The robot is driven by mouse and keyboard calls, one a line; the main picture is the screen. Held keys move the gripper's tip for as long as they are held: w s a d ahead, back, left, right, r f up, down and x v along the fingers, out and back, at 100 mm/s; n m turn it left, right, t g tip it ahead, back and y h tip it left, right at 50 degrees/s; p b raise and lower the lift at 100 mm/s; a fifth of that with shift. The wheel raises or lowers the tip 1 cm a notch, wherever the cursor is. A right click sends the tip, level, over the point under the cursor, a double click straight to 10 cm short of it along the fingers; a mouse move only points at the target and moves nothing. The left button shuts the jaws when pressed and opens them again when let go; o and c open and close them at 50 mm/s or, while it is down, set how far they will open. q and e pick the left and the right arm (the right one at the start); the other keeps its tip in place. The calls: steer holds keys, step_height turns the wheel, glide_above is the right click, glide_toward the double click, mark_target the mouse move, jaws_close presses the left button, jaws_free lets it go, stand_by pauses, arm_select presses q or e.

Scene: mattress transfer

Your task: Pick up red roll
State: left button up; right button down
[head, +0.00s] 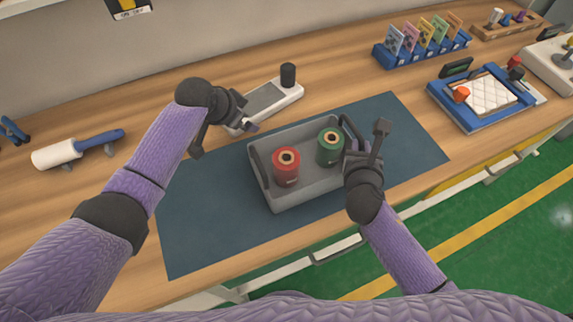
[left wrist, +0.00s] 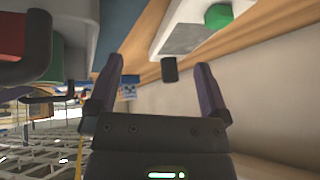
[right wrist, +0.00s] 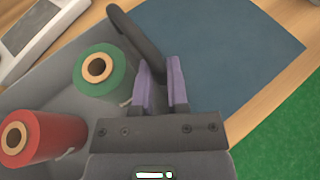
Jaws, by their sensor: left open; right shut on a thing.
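The red roll (head: 286,167) stands upright in the left part of a grey tray (head: 300,196). It also shows in the right wrist view (right wrist: 42,137). A green roll (head: 330,147) stands beside it on the right. My right gripper (head: 352,148) is shut on the tray's dark right handle (right wrist: 137,37); the fingers lie close together on it in the right wrist view. My left gripper (head: 248,122) is open and empty, above the mat's back edge, behind and left of the tray, apart from the red roll.
The tray sits on a dark blue mat (head: 205,225). A grey-white device (head: 270,100) with a black knob stands behind it. A white lint roller (head: 58,152) lies at the left. A card rack (head: 425,50) and a blue framed pad (head: 483,95) are at the right.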

mark_target(287, 157)
arm_select(q)
steer(key=s+d, duration=0.1)
steer(key=d, duration=0.1)
steer(key=s+d+r+g, duration=0.2)
steer(key=d, duration=0.1)
steer(key=shift+d+r+n, duration=0.25)
steer(key=shift+d+n, duration=0.05)
steer(key=shift+n, duration=0.1)
steer(key=s+d+r+g+y, duration=0.1)
steer(key=s, duration=0.1)
steer(key=s+d+r+n+g+y, duration=0.1)
steer(key=s+r, duration=0.1)
steer(key=s+d+r+g+y, duration=0.1)
steer(key=s+d, duration=0.1)
steer(key=shift+s+r+n+g, duration=0.15)
steer(key=shift+r+n+g, duration=0.1)
steer(key=shift+n+g, duration=0.05)
steer(key=shift+s+f+y, duration=0.2)
steer(key=shift+s+y, duration=0.05)
steer(key=shift+y, duration=0.05)
step_height(287, 157, down, 11)
steer(key=shift+w+f, duration=0.1)
steer(key=shift+w, duration=0.05)
steer(key=c, duration=1.3)
step_height(287, 157, up, 10)
steer(key=shift+r, duration=0.1)
steer(key=shift+r, duration=0.1)
step_height(287, 157, up, 2)
steer(key=shift+r, duration=0.1)
